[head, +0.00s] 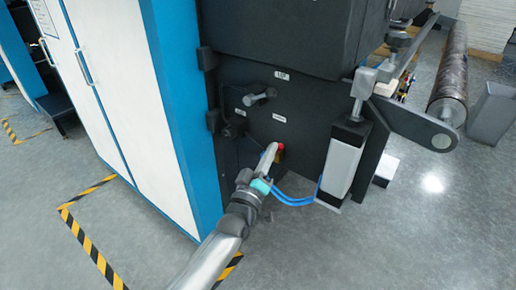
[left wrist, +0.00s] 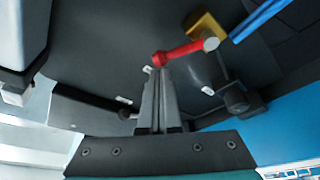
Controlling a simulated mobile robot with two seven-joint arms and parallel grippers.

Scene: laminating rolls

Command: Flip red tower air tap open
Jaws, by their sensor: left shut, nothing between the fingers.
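The red tap lever (left wrist: 185,52) shows in the left wrist view, with a round red knob at its left end. Its right end meets a pale pivot on a brass-coloured valve body (left wrist: 203,26). In the head view only a small red part of the tap (head: 281,147) shows, low on the dark machine; my gripper hides much of the rest. My left gripper (left wrist: 156,72) is shut and empty, its fingertips right by the red knob. I cannot tell whether they touch it. It also shows in the head view (head: 271,151). My right gripper is not in view.
Blue hoses (head: 292,201) run beside my left gripper to a white-fronted cylinder unit (head: 342,165). A blue and white cabinet (head: 125,80) stands close on the left. The floor at the lower right is clear.

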